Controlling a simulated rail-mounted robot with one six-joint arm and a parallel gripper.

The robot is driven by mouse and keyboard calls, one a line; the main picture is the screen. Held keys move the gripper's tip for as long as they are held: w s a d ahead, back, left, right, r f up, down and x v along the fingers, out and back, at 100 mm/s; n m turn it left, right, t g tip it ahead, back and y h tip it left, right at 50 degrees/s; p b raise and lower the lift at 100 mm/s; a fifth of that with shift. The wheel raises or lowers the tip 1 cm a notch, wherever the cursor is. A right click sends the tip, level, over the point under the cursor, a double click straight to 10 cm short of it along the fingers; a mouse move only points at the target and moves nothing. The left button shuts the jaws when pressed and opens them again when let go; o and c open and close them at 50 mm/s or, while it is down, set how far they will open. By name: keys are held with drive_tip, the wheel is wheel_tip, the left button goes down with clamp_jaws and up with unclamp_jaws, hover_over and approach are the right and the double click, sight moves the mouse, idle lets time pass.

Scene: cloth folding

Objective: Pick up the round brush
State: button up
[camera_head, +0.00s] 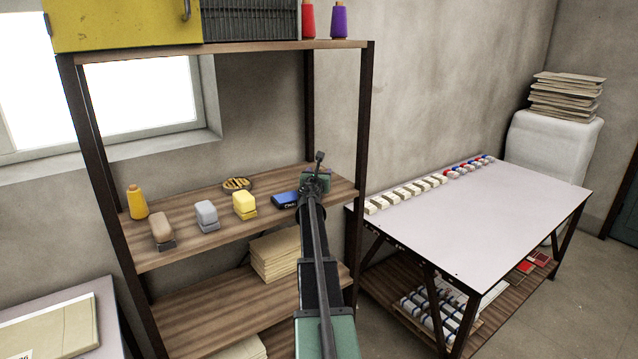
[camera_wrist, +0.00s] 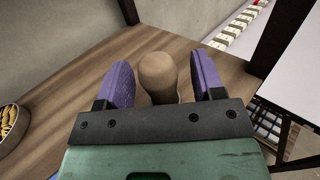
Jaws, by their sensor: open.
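A wooden, rounded object, which looks like the round brush's handle (camera_wrist: 158,72), stands on the shelf in the wrist view. My gripper (camera_wrist: 162,66) is open, with one purple finger on each side of it. The lower part of the object is hidden behind my gripper's dark bar. I cannot tell whether either finger touches it. In the head view, my gripper (camera_head: 317,182) is over the right end of the middle shelf (camera_head: 180,238), and the brush is hidden behind it there.
The rack's dark right post (camera_head: 362,130) is close on the right, with a white-topped table (camera_head: 480,215) beyond.

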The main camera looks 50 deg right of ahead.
drive_tip(key=c, duration=1)
drive_tip(key=shift+o, duration=0.2)
drive_tip(key=shift+r, duration=0.1)
wheel_tip(320, 180, up, 20)
drive_tip(key=p, duration=2)
